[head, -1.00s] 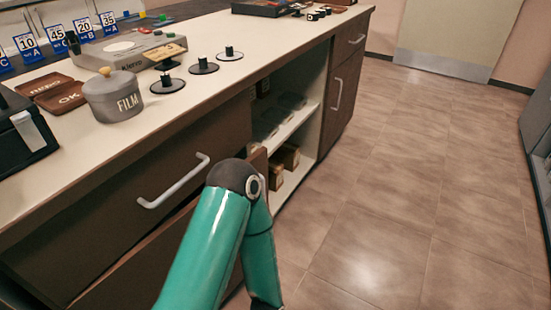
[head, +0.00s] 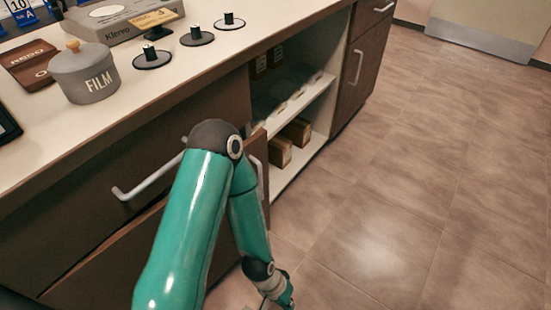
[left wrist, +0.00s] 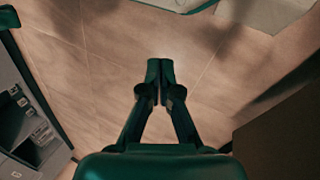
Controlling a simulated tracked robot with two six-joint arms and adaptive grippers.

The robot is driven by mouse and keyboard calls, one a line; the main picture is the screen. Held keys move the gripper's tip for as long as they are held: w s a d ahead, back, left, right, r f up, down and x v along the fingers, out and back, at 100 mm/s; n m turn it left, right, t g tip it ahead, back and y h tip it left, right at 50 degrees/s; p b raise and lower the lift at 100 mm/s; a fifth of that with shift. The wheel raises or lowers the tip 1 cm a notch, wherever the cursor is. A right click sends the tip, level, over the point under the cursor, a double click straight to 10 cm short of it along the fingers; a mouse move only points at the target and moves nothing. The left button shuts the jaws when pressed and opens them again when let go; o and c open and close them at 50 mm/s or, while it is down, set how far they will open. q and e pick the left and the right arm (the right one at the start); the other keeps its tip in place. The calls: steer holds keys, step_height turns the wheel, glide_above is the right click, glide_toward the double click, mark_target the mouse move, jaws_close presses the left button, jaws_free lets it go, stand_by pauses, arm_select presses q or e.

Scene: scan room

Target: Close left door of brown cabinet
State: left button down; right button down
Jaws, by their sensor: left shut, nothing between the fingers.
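The brown cabinet (head: 100,200) has a pale top and runs along the left in the head view. A brown door panel with a pale handle (head: 257,178) stands open beside the shelf opening, mostly hidden behind my left arm. My left gripper (head: 280,300) hangs low at the bottom edge of the head view, in front of the cabinet and to the right of this panel. The left wrist view shows its fingers (left wrist: 160,75) shut and empty above the floor. A dark brown surface (left wrist: 280,135) fills the lower right there. My right gripper is not in view.
Open shelves (head: 290,110) hold several small boxes. A closed brown door (head: 360,65) stands beyond them. A film canister (head: 85,72) and spools (head: 197,36) stand on the top. The tiled floor (head: 420,190) to the right is clear.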

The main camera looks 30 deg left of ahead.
arm_select(q)
steer(key=w+a+r+m+y+p, duration=0.35)
steer(key=w+r+m, duration=0.35)
steer(key=r, duration=0.4)
steer(key=w+a+r+m+t+y+p, duration=0.1)
steer(key=w+a+r+m+y+p, duration=0.1)
steer(key=w+r+m+y+p, duration=0.6)
steer(key=w+a+r+m+y+p, duration=0.1)
steer(key=w+a+r+m, duration=0.35)
steer(key=r, duration=0.85)
steer(key=m+b, duration=0.2)
steer(key=b, duration=0.1)
glide_toward(265, 160)
steer(key=x, duration=0.5)
steer(key=shift+s+d+f, duration=0.1)
steer(key=shift+d+f, duration=0.1)
steer(key=shift+f, duration=0.3)
steer(key=shift+a, duration=0.55)
